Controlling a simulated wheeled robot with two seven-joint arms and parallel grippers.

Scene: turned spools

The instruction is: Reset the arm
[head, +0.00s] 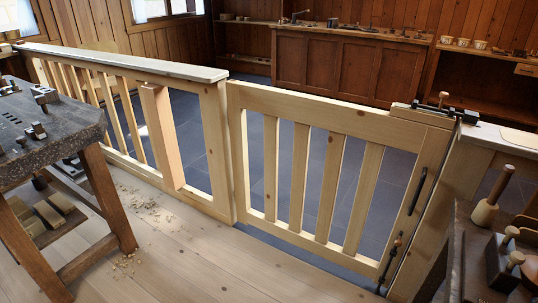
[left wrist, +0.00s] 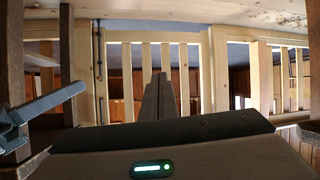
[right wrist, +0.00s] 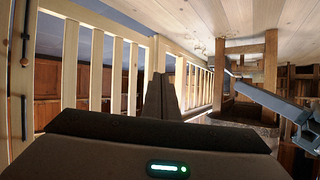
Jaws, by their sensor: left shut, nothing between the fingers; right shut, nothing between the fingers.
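Neither gripper shows in the head view. In the left wrist view, which looks upside down, my left gripper (left wrist: 160,82) has its dark fingers together with nothing between them. In the right wrist view, also upside down, my right gripper (right wrist: 160,82) has its fingers together and empty. Both grippers appear to be in free air, apart from the woodwork beyond. A grey-blue link of my own arm shows at the left of the left wrist view and at the right of the right wrist view.
A slatted wooden gate (head: 325,110) with a black handle (head: 418,191) fills the gap beside the fence (head: 120,66). A workbench (head: 60,115) with tools stands left; mallets (head: 487,210) stand right. Cabinets (head: 345,65) line the back. The plank floor (head: 215,262) between is open, with some shavings.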

